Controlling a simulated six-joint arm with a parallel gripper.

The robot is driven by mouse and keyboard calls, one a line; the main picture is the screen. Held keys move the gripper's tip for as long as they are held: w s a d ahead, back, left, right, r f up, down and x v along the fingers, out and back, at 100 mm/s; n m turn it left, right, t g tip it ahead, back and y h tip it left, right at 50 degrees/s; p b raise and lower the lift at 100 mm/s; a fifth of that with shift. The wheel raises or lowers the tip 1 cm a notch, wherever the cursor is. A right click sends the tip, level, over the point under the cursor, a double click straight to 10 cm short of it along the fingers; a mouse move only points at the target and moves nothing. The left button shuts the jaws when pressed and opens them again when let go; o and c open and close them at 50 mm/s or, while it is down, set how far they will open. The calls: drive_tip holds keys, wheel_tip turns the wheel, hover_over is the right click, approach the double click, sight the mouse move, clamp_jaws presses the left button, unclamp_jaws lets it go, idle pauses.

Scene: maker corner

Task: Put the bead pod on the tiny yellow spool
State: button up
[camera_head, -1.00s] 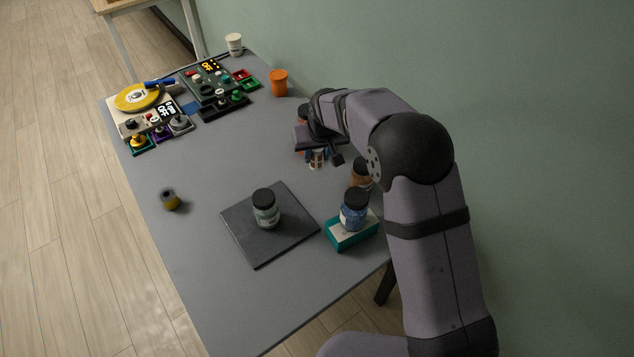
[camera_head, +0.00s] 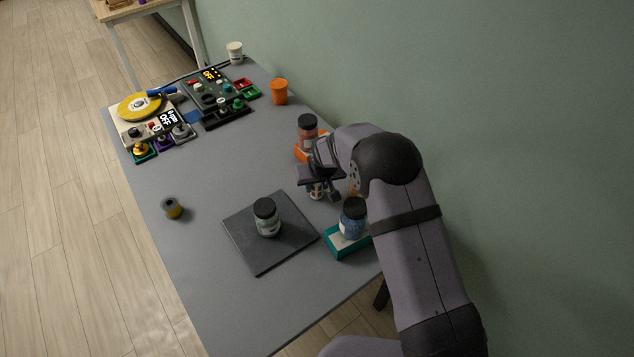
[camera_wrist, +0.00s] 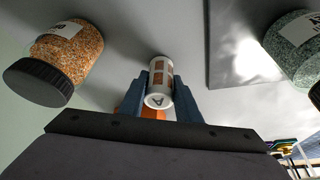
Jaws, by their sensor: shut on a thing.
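The bead pod (camera_wrist: 159,80), a small white cylinder with brown windows, is between the blue fingers of my gripper (camera_wrist: 160,92) in the wrist view. The fingers are shut on its sides. In the head view my gripper (camera_head: 318,190) is over the right side of the table, and a little of the white pod (camera_head: 316,187) shows below it. The tiny yellow spool (camera_head: 172,209), dark-topped with a yellow side, stands alone near the table's left edge, well apart from my gripper.
A green-beaded jar (camera_head: 267,219) stands on a dark square mat (camera_head: 243,250). A blue jar (camera_head: 353,217) stands on a teal block (camera_head: 344,246). A red-orange jar (camera_head: 307,131) is behind my gripper. An orange cup (camera_head: 279,92) and electronics (camera_head: 215,95) are farther back. The table around the spool is clear.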

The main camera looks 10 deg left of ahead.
drive_tip(key=shift+f, duration=0.25)
drive_tip(key=o, duration=1.1)
drive_tip(key=shift+c, duration=0.2)
drive_tip(key=shift+r, duration=0.2)
drive_tip(key=b+v, duration=0.2)
drive_tip(key=v, duration=0.3)
drive_tip(key=shift+a+r+b, duration=0.1)
drive_tip(key=shift+r+b, duration=0.1)
drive_tip(key=shift+b, duration=0.15)
drive_tip(key=shift+o, duration=0.5)
drive_tip(key=shift+v, duration=0.85)
